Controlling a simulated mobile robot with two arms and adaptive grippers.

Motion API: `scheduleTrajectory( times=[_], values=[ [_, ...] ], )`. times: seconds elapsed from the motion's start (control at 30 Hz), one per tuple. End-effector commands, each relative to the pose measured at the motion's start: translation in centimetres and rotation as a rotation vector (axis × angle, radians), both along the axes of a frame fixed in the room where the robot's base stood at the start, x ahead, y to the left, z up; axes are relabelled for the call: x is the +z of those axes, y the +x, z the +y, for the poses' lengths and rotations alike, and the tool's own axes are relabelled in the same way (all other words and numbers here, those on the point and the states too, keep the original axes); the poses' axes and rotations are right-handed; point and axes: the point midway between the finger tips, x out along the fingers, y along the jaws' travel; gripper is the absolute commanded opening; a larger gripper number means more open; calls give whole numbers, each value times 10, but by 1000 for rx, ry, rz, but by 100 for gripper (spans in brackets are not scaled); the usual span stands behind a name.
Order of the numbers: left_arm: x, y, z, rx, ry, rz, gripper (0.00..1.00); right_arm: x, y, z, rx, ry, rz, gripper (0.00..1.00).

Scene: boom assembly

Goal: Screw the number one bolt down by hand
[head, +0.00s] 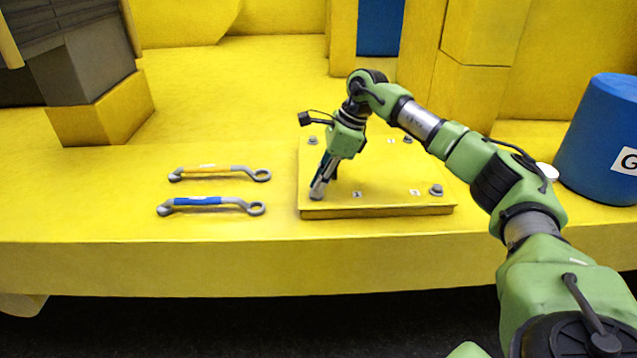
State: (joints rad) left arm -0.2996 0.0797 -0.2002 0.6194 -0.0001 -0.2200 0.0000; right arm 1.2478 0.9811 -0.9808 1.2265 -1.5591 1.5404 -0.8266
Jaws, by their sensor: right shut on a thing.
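A yellow plate (385,207) lies on the yellow deck, with grey bolts near its corners and small white number labels. My right gripper (321,187) points down at the plate's front left corner. It is shut on the bolt (316,196) there, and its fingers hide most of that bolt. A label (356,194) lies just right of this bolt; its number is too small to read surely. Other bolts stand at the front right (437,189), back left (313,140) and back right (407,140). My left gripper is out of view.
A yellow-handled wrench (215,173) and a blue-handled wrench (208,206) lie left of the plate. A blue drum (600,140) stands at the right. Yellow structures rise behind. The deck ends at a front edge with a dark drop below.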

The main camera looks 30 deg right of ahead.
Motion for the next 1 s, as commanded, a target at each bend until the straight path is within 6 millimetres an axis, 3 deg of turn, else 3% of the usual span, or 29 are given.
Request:
scheduleTrajectory(
  times=[0.37, 1.0],
  values=[
    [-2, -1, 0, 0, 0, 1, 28, 0, -1, 1, -155, -1, -2, 0],
    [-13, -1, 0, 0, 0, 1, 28, 0, -1, 4, -728, 1, -6, 0]
  ],
)
